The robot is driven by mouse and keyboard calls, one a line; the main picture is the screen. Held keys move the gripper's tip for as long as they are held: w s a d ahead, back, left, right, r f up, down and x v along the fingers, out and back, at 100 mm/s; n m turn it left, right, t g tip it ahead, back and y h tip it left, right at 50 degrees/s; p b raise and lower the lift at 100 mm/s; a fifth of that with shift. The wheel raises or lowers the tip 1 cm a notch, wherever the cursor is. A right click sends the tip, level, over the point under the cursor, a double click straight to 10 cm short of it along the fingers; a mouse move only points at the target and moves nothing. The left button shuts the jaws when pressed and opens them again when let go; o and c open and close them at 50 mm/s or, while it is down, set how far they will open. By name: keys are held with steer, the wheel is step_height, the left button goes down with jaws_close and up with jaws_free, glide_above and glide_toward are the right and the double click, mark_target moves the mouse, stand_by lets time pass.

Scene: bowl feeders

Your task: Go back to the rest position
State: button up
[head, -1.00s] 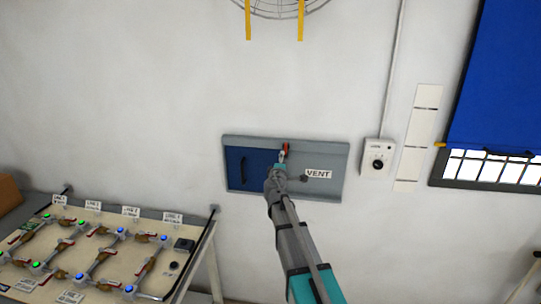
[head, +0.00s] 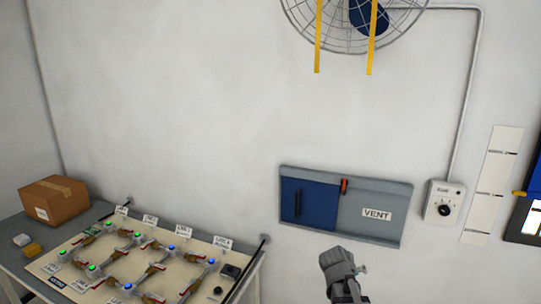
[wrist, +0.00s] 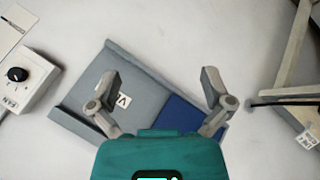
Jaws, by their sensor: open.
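My gripper (wrist: 161,88) is open and empty in the wrist view, its two fingers spread apart in front of the wall. In the head view my arm's end shows at the bottom, below the vent panel, with the fingers too small to make out. The vent panel (head: 376,232) is a grey wall frame with a blue sliding door (head: 309,203) on its left half and a VENT label on the right. A red piece (head: 344,186) sits near the door's right edge. The panel also shows in the wrist view (wrist: 150,72), clear of the fingers as far as I can tell.
A bench (head: 250,275) with a board of tubes and lit buttons stands at lower left. A caged fan (head: 352,22) hangs above, and a dial box (head: 443,203) is right of the panel. The wall between is bare.

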steer(key=s+a+f+g+y, duration=0.2)
steer(key=s+a+f+y, duration=0.1)
steer(key=s+a, duration=0.2)
steer(key=s+a+f+m+g+y+b, duration=0.1)
steer(key=s+a+f+g+y, duration=0.2)
steer(key=s, duration=0.7)
steer(key=shift+a, duration=0.85)
